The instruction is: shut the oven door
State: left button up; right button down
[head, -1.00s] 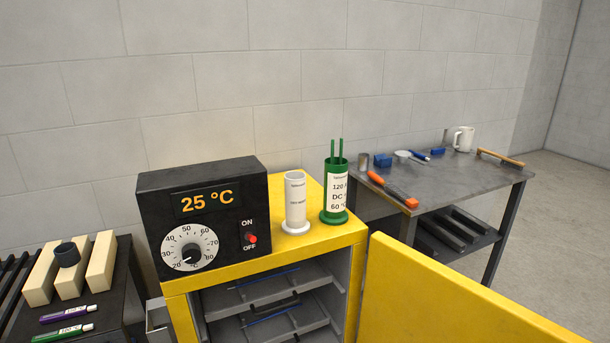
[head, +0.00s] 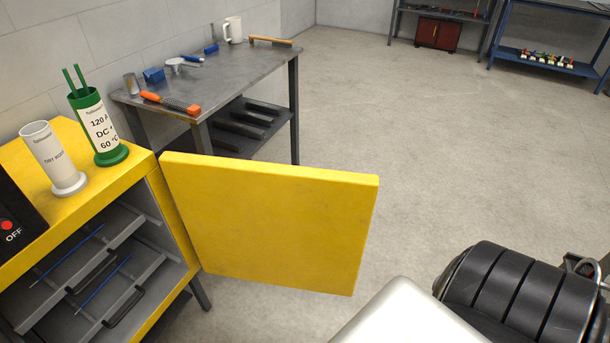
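The yellow oven (head: 110,178) stands at the left of the head view, with its front open. Its yellow door (head: 270,225) hangs wide open, swung out to the right from the hinge side at the oven's right front edge. Inside the oven are grey shelves (head: 125,230) with thin blue rods on them. Neither of my grippers is in view. A light grey and black part of my own body shows at the bottom right, apart from the door in the picture.
A white holder (head: 50,155) and a green holder (head: 97,128) with green rods stand on the oven top. A metal table (head: 225,75) with tools stands behind the door. The floor (head: 430,130) right of the door is clear.

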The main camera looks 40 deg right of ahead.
aim_at(304, 227)
jog(key=l+z, duration=0.25)
jog(key=z, duration=0.2)
jog(key=i+l+z, duration=0.15)
jog(key=z, duration=0.25)
jog(key=i+l+z, duration=0.15)
jog(key=z, duration=0.3)
jog(key=i+l+z, duration=0.15)
jog(key=z, duration=0.25)
jog(key=i+l+z, duration=0.25)
jog(key=i+z, duration=0.25)
jog(key=i+u, duration=0.2)
jog(key=u, duration=0.15)
jog(key=i+l+u, duration=0.15)
jog(key=u, duration=0.25)
jog(key=i+l+u, duration=0.2)
jog(key=u, duration=0.15)
jog(key=i+l+u, duration=0.1)
jog(key=u, duration=0.35)
jog(key=i+l+u, duration=0.15)
jog(key=u, duration=0.3)
jog(key=l+u, duration=0.15)
jog(key=u, duration=0.35)
jog(key=i+l+u, duration=0.1)
jog(key=l+u, duration=0.15)
jog(key=u, duration=0.2)
jog(key=l+u, duration=0.2)
jog(key=u, duration=0.25)
jog(key=k+l+u, duration=0.55)
jog(key=i, duration=0.1)
